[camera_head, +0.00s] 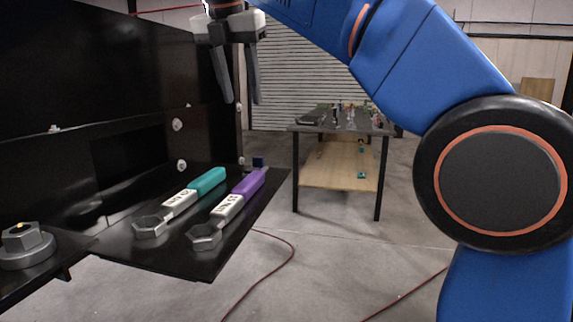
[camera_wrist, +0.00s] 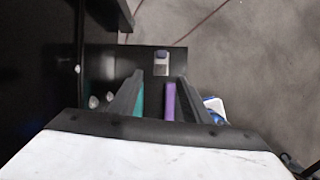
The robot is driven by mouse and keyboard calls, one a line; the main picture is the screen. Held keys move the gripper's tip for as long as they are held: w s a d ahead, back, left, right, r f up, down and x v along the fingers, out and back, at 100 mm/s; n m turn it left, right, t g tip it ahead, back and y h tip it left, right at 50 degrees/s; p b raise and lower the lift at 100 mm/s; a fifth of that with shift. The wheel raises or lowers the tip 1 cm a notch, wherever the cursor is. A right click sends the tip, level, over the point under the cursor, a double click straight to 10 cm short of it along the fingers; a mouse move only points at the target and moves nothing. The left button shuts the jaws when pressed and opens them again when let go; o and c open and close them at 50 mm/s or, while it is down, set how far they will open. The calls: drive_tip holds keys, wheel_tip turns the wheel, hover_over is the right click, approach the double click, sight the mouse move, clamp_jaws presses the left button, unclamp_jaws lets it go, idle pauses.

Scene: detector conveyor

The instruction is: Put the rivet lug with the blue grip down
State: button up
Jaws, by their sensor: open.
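A small dark blue block (camera_head: 258,161) shows at the far edge of the black shelf, behind the tool handles. A small piece with a pale and a bluish-grey part (camera_wrist: 161,63) lies on the shelf in the wrist view. It may be the same thing, the rivet lug with the blue grip, but it is too small to be sure. My gripper (camera_head: 243,102) is open and empty, pointing down high above the shelf. In the wrist view its fingers (camera_wrist: 155,100) are spread, with nothing between them but the shelf and tool handles below.
A wrench with a teal handle (camera_head: 207,182) and one with a purple handle (camera_head: 249,184) lie side by side on the black shelf (camera_head: 150,262). A hex-topped fitting (camera_head: 27,246) sits at lower left. A cluttered table (camera_head: 309,127) stands behind. Black panels rise at left.

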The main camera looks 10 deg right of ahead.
drive_tip(key=n, duration=0.1)
approach(257, 158)
drive_tip(key=x, duration=0.9)
idle(0.4)
drive_tip(key=shift+c, duration=0.6)
drive_tip(key=shift+r, duration=0.1)
clamp_jaws()
